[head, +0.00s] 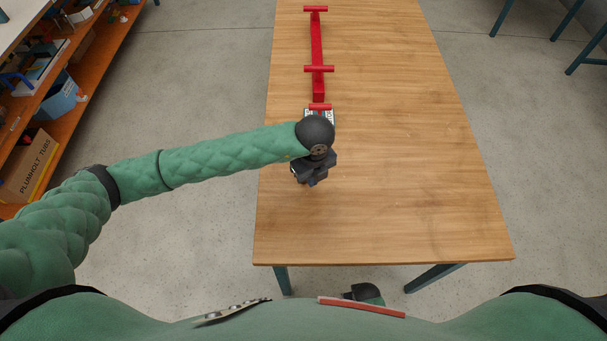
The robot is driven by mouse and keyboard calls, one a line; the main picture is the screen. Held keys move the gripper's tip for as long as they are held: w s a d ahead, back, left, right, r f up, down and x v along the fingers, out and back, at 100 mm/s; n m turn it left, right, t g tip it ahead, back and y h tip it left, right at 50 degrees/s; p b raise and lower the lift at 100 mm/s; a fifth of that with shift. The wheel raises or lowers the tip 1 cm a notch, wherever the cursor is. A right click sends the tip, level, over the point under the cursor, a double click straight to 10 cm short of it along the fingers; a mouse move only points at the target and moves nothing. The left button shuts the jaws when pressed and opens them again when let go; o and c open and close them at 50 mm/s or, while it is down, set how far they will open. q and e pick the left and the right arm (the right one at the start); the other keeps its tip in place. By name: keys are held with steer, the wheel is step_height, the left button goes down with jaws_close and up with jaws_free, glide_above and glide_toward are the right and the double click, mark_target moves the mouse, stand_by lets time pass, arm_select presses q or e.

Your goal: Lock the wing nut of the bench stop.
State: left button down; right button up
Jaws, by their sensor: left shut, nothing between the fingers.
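A long red fixture (317,45) with several short crossbars lies along the table's length near its left side. Its near end reaches a small pale, dark-edged piece (332,117), mostly hidden behind my left wrist. I cannot make out a wing nut; my wrist and hand cover the area just in front of the fixture's near end. My left gripper (311,179) is over the table, just nearer to me than that end. It is shut and empty, seen from above.
The wooden table (400,170) is bare to the right and in front of my left gripper. An orange shelf unit (85,85) at the left holds a blue bin (60,98) and a cardboard box (30,170). Blue-green legs (565,20) stand at the upper right.

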arm_select(q)
steer(key=shift+s+a, duration=0.4)
steer(key=shift+a, duration=0.15)
stand_by(0.4)
stand_by(0.5)
steer(key=shift+s+a+b, duration=0.15)
steer(key=shift+a+b, duration=0.45)
steer(key=shift+a, duration=0.2)
stand_by(0.4)
steer(key=shift+w+a+b, duration=0.2)
steer(key=shift+a+b, duration=0.25)
steer(key=shift+a, duration=0.25)
stand_by(0.8)
steer(key=shift+w+a+b, duration=0.4)
steer(key=shift+a, duration=0.1)
stand_by(0.8)
steer(key=shift+r, duration=0.1)
steer(key=shift+r+p, duration=1.25)
steer(key=shift+r, duration=1.65)
steer(key=shift+d, duration=0.1)
